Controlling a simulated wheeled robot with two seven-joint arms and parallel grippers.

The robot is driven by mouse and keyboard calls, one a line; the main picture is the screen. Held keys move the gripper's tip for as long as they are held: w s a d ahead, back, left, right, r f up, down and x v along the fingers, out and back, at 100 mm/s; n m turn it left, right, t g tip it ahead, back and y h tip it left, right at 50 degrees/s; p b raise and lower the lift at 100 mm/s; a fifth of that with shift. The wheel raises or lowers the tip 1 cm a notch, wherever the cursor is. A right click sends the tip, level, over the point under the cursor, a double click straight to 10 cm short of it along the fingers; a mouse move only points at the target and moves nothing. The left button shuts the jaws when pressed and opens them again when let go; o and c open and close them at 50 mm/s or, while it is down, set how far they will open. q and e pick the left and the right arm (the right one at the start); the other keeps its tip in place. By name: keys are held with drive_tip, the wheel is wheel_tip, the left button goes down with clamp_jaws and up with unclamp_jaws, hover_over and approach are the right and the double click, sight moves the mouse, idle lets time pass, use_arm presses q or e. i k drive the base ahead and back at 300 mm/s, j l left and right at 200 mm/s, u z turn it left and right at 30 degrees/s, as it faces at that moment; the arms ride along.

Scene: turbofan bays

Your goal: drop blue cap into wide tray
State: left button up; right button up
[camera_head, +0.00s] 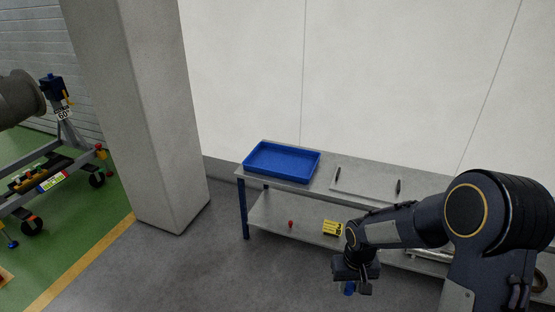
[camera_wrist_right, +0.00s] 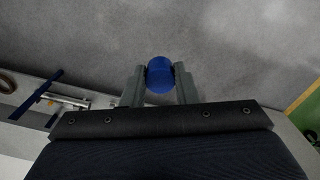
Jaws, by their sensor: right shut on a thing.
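The blue cap (camera_wrist_right: 160,75) is held between the two grey fingers of my right gripper (camera_wrist_right: 160,88) in the right wrist view. In the head view the cap (camera_head: 349,289) shows small below my right gripper (camera_head: 355,285), in front of the bench and above the grey floor. The wide blue tray (camera_head: 282,161) lies on the left end of the bench's top shelf, up and left of the gripper. Its visible inside looks empty. My left gripper is not in view.
The grey bench (camera_head: 325,186) has a lower shelf with a yellow box (camera_head: 332,228) and a small red item (camera_head: 290,224). A pillar (camera_head: 140,110) and a wheeled stand (camera_head: 70,150) are at left.

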sight(286, 164)
drive_tip(key=i+j, duration=0.15)
drive_tip(key=i, duration=0.4)
drive_tip(key=i+j+u, duration=0.1)
drive_tip(key=i, duration=0.45)
drive_tip(key=i+j, duration=0.2)
drive_tip(key=i, duration=0.9)
drive_tip(key=i+l+u, duration=0.15)
drive_tip(key=i, duration=0.4)
drive_tip(key=i+l, duration=0.1)
drive_tip(key=i, duration=0.45)
drive_tip(key=j+u, duration=0.05)
